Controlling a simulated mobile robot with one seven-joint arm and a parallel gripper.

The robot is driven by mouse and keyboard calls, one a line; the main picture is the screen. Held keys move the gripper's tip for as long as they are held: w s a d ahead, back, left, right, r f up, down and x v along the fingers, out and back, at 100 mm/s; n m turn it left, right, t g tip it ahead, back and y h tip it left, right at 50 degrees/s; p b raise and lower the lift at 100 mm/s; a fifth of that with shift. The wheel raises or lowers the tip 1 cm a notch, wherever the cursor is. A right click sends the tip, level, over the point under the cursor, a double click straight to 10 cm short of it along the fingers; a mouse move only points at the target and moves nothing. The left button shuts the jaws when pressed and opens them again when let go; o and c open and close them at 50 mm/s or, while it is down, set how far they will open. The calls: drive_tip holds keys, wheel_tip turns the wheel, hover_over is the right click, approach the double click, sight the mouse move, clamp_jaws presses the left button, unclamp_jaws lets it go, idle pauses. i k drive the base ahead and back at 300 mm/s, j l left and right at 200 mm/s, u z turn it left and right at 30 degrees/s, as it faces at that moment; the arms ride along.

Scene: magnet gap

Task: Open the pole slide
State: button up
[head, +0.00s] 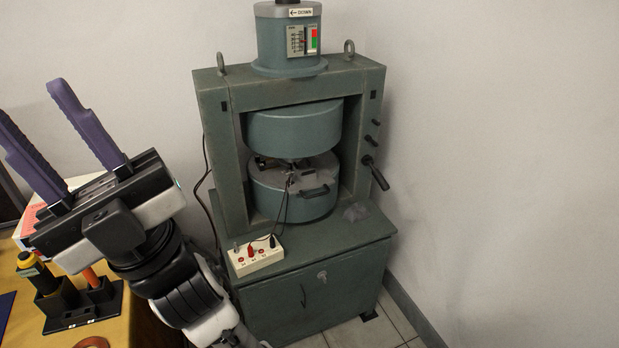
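A green electromagnet frame (212,120) stands on a green cabinet against the wall. Inside it, an upper round pole (293,128) hangs over a lower round pole (278,200). A narrow gap with small parts and wires lies between them; its inside is mostly in shadow. A dark handle (314,191) sits on the front of the lower pole; I cannot tell whether this is the pole slide. My gripper (30,100) is at the far left, well away from the magnet. Its two purple fingers are spread and point up and left, with nothing between them.
A lever with a dark grip (376,175) sticks out on the frame's right. A white terminal box (256,256) with leads sits on the cabinet top (345,238). A yellow-topped table (112,318) with a black tool holder is at lower left. Open floor shows right of the cabinet.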

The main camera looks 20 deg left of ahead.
sight(313, 173)
drive_tip(key=i+u, duration=0.2)
drive_tip(key=u, duration=0.15)
drive_tip(key=i+l+u, duration=0.15)
drive_tip(key=u, duration=0.2)
drive_tip(key=i+l+u, duration=0.1)
drive_tip(key=u, duration=0.25)
drive_tip(key=i+l+u, duration=0.45)
drive_tip(key=k+l, duration=0.05)
